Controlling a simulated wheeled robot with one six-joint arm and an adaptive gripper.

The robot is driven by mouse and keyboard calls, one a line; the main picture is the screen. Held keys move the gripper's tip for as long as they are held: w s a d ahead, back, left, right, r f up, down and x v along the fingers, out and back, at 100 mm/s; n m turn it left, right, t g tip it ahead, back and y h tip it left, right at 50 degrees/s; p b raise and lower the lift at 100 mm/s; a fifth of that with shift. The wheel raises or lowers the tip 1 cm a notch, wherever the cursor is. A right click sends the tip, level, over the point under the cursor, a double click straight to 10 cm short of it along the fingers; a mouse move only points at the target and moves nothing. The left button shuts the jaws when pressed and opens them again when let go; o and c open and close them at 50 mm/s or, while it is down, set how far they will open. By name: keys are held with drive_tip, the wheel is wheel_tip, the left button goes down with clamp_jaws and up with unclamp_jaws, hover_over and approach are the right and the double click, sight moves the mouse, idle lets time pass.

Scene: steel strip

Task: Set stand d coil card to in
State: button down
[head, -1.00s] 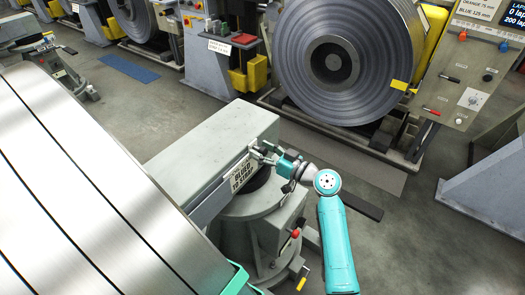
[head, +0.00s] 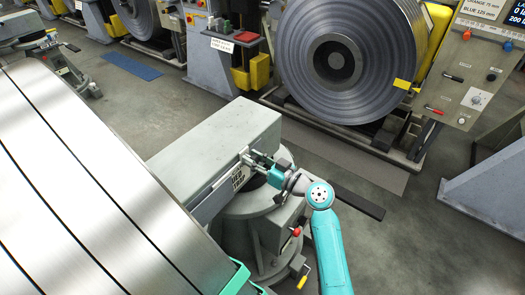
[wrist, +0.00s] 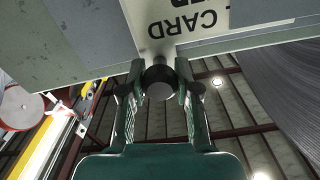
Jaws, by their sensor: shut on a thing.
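The coil card (head: 239,180) is a pale plate with black lettering at the side of the grey stand (head: 215,135), near its right end. Only part of its text can be read in the head view. In the wrist view the card (wrist: 190,22) shows the word "CARD" upside down. A dark round knob (wrist: 160,82) is at its edge. My gripper (head: 257,160) is at the card's right end. In the wrist view its fingers (wrist: 159,72) are closed on the knob from both sides. The card's far part is hidden behind the stand's face.
A large steel coil (head: 80,190) fills the left, close to the stand. A wound coil (head: 335,65) stands behind, with a control panel (head: 470,75) at right. A dark strip (head: 358,203) lies on the floor right of the stand. Floor at lower right is clear.

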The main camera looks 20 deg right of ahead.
approach(219, 174)
drive_tip(key=x, duration=0.5)
drive_tip(key=shift+w, duration=0.2)
drive_tip(key=shift+a, duration=0.1)
drive_tip(key=c, duration=0.8)
unclamp_jaws()
drive_tip(key=v, duration=1.2)
